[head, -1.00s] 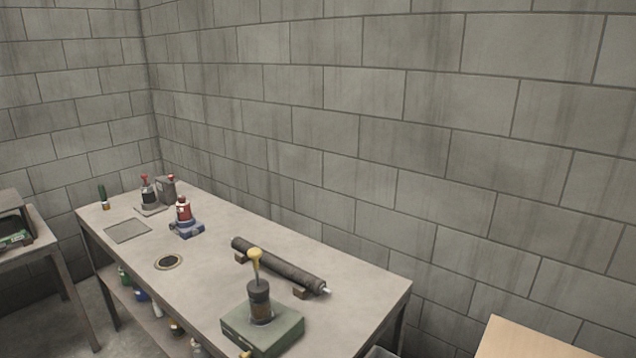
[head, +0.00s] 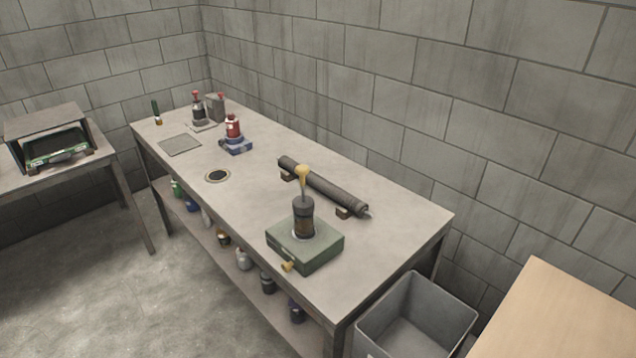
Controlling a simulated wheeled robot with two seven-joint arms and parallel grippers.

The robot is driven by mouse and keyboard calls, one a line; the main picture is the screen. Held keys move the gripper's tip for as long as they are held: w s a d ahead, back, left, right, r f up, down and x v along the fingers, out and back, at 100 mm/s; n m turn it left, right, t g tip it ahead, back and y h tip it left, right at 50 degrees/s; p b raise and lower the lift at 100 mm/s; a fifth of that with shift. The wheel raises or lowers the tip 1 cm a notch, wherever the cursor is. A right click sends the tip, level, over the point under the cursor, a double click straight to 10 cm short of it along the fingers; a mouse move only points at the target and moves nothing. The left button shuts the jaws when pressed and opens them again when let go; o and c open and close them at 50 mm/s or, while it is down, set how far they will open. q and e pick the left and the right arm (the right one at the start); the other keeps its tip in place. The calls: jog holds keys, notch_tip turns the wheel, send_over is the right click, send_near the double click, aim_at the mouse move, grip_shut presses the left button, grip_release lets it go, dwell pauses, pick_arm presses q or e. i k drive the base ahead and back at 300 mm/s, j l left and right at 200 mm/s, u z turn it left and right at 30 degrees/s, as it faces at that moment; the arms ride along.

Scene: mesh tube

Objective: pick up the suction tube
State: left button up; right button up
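A long dark ribbed tube (head: 325,188), the likely suction tube, lies on two small brown supports on the grey workbench (head: 385,245). It runs diagonally near the wall side of the bench. Neither of my grippers shows in the head view.
A grey bin (head: 415,315) and wooden surface (head: 560,310) are at right. Floor at left is clear.

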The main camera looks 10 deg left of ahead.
aim_at(303, 213)
jog(key=i+j+z, duration=0.15)
jog(key=j+z, duration=0.35)
jog(key=j, duration=0.2)
jog(key=j+z, duration=0.5)
jog(key=j, duration=0.2)
